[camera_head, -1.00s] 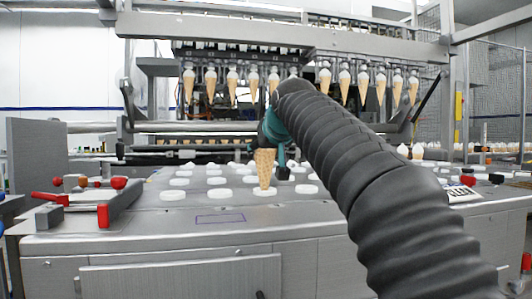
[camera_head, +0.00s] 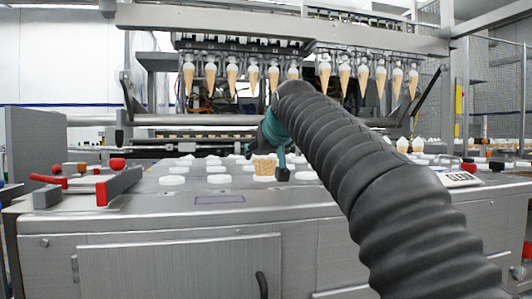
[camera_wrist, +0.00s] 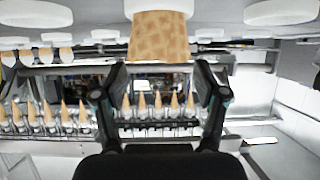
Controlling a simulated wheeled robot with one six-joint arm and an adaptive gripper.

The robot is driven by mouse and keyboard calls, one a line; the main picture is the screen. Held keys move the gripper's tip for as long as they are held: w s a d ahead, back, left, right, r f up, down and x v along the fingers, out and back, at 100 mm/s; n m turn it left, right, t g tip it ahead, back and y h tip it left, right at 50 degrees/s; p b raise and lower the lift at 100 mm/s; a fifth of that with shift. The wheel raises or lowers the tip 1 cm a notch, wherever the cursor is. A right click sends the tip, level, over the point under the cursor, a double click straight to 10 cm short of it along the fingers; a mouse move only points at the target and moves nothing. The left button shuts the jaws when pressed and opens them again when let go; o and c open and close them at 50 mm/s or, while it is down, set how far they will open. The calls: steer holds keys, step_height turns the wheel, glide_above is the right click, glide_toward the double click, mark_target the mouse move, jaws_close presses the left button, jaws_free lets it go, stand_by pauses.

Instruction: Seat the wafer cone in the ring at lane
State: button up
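The tan wafer cone (camera_head: 265,167) stands upright in a white ring (camera_head: 264,179) on the machine deck; only its upper part shows above the ring. In the wrist view, which is upside down, the cone (camera_wrist: 159,38) has its wide end towards my gripper and the white ring (camera_wrist: 158,5) around its lower part. My gripper (camera_wrist: 160,75) is open, with a visible gap between each finger and the cone. In the head view my gripper (camera_head: 280,160) is beside and behind the cone, partly hidden by my arm. The cone's tip is hidden inside the ring.
Several other white rings (camera_head: 172,181) stand on the deck (camera_head: 130,205) around the cone. A row of filled cones (camera_head: 231,78) hangs above at the back. Red-handled clamps (camera_head: 112,187) sit at the left. More cones (camera_head: 410,145) stand at the right.

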steer(key=shift+o, duration=0.4)
steer(key=v, duration=1.2)
steer(key=shift+a, duration=0.1)
stand_by(0.4)
